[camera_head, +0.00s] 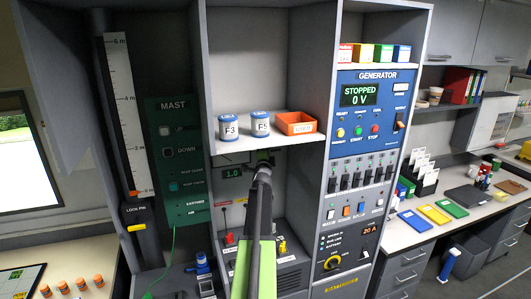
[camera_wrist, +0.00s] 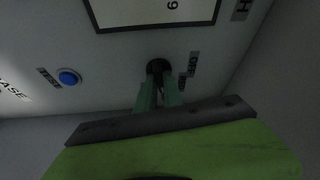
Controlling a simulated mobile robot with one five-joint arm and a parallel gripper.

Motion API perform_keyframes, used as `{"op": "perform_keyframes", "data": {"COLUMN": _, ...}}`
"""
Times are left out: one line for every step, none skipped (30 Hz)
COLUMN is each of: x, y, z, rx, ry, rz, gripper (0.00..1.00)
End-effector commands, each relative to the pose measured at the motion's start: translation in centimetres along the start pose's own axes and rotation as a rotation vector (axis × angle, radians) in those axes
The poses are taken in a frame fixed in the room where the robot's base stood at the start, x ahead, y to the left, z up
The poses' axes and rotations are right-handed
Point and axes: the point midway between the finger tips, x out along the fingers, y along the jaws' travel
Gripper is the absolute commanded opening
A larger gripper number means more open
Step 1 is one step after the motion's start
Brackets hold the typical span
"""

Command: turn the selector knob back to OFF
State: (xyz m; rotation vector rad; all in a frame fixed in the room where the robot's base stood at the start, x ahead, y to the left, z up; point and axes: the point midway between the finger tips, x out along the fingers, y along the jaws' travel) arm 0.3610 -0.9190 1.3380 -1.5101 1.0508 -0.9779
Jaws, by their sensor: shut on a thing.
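A small black knob (camera_wrist: 159,66) sits on a grey panel in the wrist view, below a framed display. My gripper (camera_wrist: 160,85) has its two greenish fingers closed around it, hiding its sides and any pointer. A label reading OFF (camera_wrist: 193,63) is just right of the knob; a second small label (camera_wrist: 182,83) beside the right finger is too dark to read. In the head view my gripper (camera_head: 264,160) reaches the back wall of the middle bay, right of a small display (camera_head: 232,171) reading 1.0. The knob is hidden there.
A blue button (camera_wrist: 68,77) is left of the knob in the wrist view. A shelf (camera_head: 285,140) with two canisters and an orange bin is just above my gripper.

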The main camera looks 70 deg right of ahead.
Motion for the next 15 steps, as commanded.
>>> {"op": "perform_keyframes", "data": {"x": -0.01, "y": 0.04, "z": 0.0, "rx": 0.0, "ry": -0.001, "rz": 0.001, "gripper": 0.0}}
{"op": "perform_keyframes", "data": {"x": -0.02, "y": 0.04, "z": -0.01, "rx": 0.0, "ry": -0.001, "rz": 0.001, "gripper": 0.0}}
{"op": "perform_keyframes", "data": {"x": -0.02, "y": 0.05, "z": -0.01, "rx": 0.0, "ry": -0.001, "rz": 0.001, "gripper": 0.0}}
{"op": "perform_keyframes", "data": {"x": -0.02, "y": 0.05, "z": -0.02, "rx": 0.0, "ry": -0.001, "rz": 0.001, "gripper": 0.0}}
{"op": "perform_keyframes", "data": {"x": -0.02, "y": 0.06, "z": -0.02, "rx": 0.0, "ry": -0.001, "rz": 0.001, "gripper": 0.0}}
{"op": "perform_keyframes", "data": {"x": -0.02, "y": 0.07, "z": -0.02, "rx": -0.002, "ry": -0.001, "rz": 0.001, "gripper": 0.0}}
{"op": "perform_keyframes", "data": {"x": -0.02, "y": 0.09, "z": -0.02, "rx": -0.004, "ry": -0.001, "rz": 0.0, "gripper": 0.0}}
{"op": "perform_keyframes", "data": {"x": -0.02, "y": 0.11, "z": -0.02, "rx": -0.006, "ry": -0.001, "rz": 0.0, "gripper": 0.0}}
{"op": "perform_keyframes", "data": {"x": -0.02, "y": 0.14, "z": -0.02, "rx": -0.009, "ry": -0.001, "rz": -0.002, "gripper": 0.0}}
{"op": "perform_keyframes", "data": {"x": -0.03, "y": 0.17, "z": -0.02, "rx": -0.014, "ry": -0.001, "rz": -0.004, "gripper": 0.0}}
{"op": "perform_keyframes", "data": {"x": -0.03, "y": 0.2, "z": -0.02, "rx": -0.02, "ry": -0.001, "rz": -0.006, "gripper": 0.0}}
{"op": "perform_keyframes", "data": {"x": -0.03, "y": 0.25, "z": -0.01, "rx": -0.029, "ry": -0.001, "rz": -0.01, "gripper": 0.0}}
{"op": "perform_keyframes", "data": {"x": -0.03, "y": 0.29, "z": -0.01, "rx": -0.039, "ry": -0.001, "rz": -0.013, "gripper": 0.0}}
{"op": "perform_keyframes", "data": {"x": -0.03, "y": 0.33, "z": 0.0, "rx": -0.048, "ry": -0.001, "rz": -0.017, "gripper": 0.0}}
{"op": "perform_keyframes", "data": {"x": -0.03, "y": 0.37, "z": 0.0, "rx": -0.064, "ry": 0.0, "rz": -0.023, "gripper": 0.0}}
